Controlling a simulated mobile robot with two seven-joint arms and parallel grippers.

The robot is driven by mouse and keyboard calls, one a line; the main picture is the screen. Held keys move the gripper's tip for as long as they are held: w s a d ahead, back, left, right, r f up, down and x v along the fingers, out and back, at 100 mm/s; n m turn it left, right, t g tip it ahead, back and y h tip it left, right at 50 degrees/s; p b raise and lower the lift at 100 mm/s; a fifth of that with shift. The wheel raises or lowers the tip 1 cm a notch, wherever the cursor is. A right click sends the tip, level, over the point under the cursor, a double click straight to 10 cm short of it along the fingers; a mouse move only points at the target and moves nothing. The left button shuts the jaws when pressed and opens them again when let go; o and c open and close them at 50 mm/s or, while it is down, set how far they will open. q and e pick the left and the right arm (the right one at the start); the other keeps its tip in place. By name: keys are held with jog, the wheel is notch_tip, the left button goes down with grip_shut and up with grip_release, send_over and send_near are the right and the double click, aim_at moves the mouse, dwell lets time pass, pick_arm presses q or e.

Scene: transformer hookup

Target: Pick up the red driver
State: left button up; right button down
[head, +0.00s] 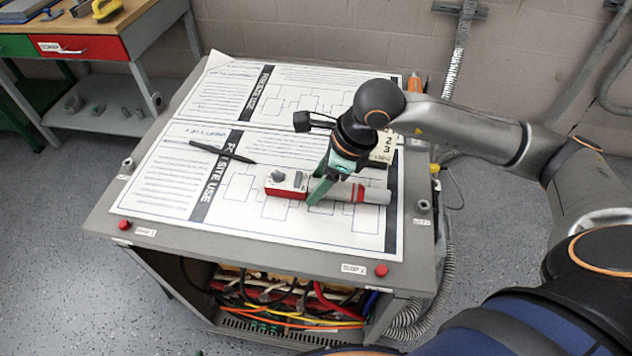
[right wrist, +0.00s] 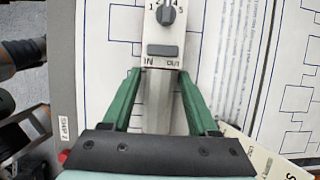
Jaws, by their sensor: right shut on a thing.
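The red driver (head: 284,184) is a long tool with a red-sided white box bearing a dial, and a grey cylindrical end (head: 374,196) with a red band. It lies level over the printed sheet on the bench; I cannot tell whether it touches the sheet. My right gripper (head: 322,192) comes down on its middle, with green fingers closed around it. In the right wrist view the fingers (right wrist: 157,78) flank the grey body, just below the face (right wrist: 163,35) with the dial and the IN and OUT marks. My left gripper is not in view.
A thin black tool (head: 222,152) lies on the white sheet (head: 160,185) left of the driver. Red buttons (head: 381,271) line the bench's front edge. Cables (head: 280,305) fill the shelf below.

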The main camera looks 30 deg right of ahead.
aim_at(310, 180)
jog(key=shift+r, duration=0.55)
notch_tip(310, 180, up, 2)
jog(key=shift+r, duration=0.2)
pick_arm(q)
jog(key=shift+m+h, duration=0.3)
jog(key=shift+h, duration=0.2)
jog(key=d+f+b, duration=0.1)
jog(key=b, duration=0.1)
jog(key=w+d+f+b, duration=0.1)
jog(key=b, duration=0.2)
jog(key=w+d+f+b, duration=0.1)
jog(key=b, duration=0.1)
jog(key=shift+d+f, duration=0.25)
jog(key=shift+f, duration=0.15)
pick_arm(e)
jog(key=s+a+r, duration=0.2)
jog(key=s+r, duration=0.7)
jog(key=s, duration=0.4)
jog(key=shift+s+a+r, duration=0.3)
jog(key=shift+s, duration=0.1)
